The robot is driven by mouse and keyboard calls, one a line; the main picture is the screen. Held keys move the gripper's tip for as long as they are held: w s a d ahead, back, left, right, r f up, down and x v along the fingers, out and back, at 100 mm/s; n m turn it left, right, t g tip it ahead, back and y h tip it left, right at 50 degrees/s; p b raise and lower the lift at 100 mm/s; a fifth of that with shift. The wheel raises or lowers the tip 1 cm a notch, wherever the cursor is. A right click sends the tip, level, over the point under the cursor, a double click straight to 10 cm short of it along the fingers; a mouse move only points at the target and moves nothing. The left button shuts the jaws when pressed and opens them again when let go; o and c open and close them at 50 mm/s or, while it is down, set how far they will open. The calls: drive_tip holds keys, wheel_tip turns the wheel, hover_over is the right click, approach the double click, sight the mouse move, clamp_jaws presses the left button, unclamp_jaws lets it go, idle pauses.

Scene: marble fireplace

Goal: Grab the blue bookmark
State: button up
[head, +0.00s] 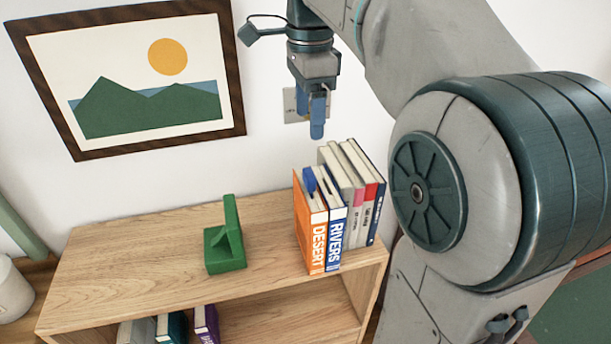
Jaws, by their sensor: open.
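The blue bookmark (310,180) is a small blue tab at the top of the books on the right part of the wooden shelf. It sticks up by the orange-and-white DESERT book (310,228), beside the blue-and-white RIVERS book (337,232). I cannot tell exactly which pages hold it. My gripper (312,116) has blue fingers, is open and empty, and points down. It is in the air above the books, apart from the bookmark. One finger partly overlaps the other in this view.
More upright books (357,190) stand behind DESERT and RIVERS. A green bookend (226,245) stands to their left on the wooden shelf (140,275), with bare top around it. More books (172,327) sit in the lower compartment. A framed picture (150,140) hangs behind.

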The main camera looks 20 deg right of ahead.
sight(309, 173)
wheel_tip(309, 173, down, 13)
drive_tip(key=shift+f, duration=0.2)
idle(0.4)
drive_tip(key=c, duration=1)
drive_tip(key=shift+c, duration=0.2)
